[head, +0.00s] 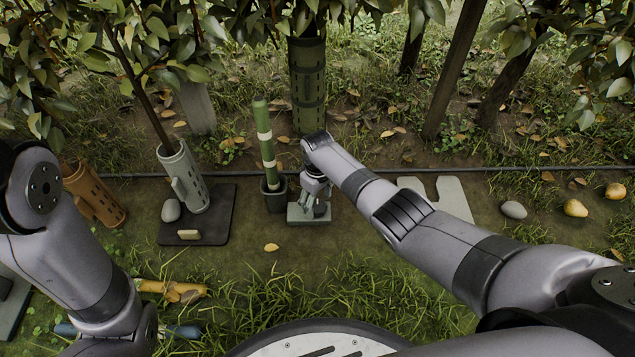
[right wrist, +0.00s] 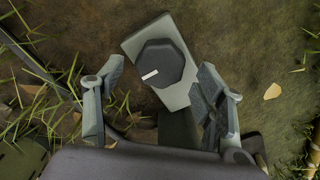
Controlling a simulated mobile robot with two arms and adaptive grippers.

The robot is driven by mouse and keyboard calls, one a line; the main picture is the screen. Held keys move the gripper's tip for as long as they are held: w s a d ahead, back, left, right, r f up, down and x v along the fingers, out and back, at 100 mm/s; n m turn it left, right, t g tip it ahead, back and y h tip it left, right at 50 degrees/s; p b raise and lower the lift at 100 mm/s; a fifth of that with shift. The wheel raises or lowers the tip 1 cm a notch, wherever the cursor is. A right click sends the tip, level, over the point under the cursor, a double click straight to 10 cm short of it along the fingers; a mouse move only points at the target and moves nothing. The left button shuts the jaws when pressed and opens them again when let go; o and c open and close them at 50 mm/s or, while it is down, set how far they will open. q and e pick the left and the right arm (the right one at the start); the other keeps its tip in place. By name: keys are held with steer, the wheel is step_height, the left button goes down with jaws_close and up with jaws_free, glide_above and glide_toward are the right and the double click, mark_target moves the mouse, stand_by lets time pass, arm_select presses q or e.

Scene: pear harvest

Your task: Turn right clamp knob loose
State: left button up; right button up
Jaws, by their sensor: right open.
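The clamp knob (right wrist: 161,64) is a black, many-sided knob with a white mark on its lower left, seen in the right wrist view. It sits on a pale grey-green plate (right wrist: 186,98). My right gripper (right wrist: 160,90) is open, with one finger on each side below the knob. No contact with the knob shows. In the head view my right gripper (head: 315,192) points down over the grey-green base (head: 296,213) and hides the knob. My left arm comes in at the left, but its gripper is not in view.
A green post with white bands (head: 265,145) stands in a dark pot (head: 273,195) left of the base. A black mat (head: 222,215) with a grey tube (head: 183,178) lies farther left. A dark hose (head: 510,169) runs behind. Pears (head: 575,208) and a stone (head: 513,210) lie right.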

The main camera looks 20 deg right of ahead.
mark_target(318, 206)
step_height(318, 206, up, 10)
stand_by(0.5)
steer(key=shift+s+f, duration=0.1)
steer(key=shift+s, duration=0.05)
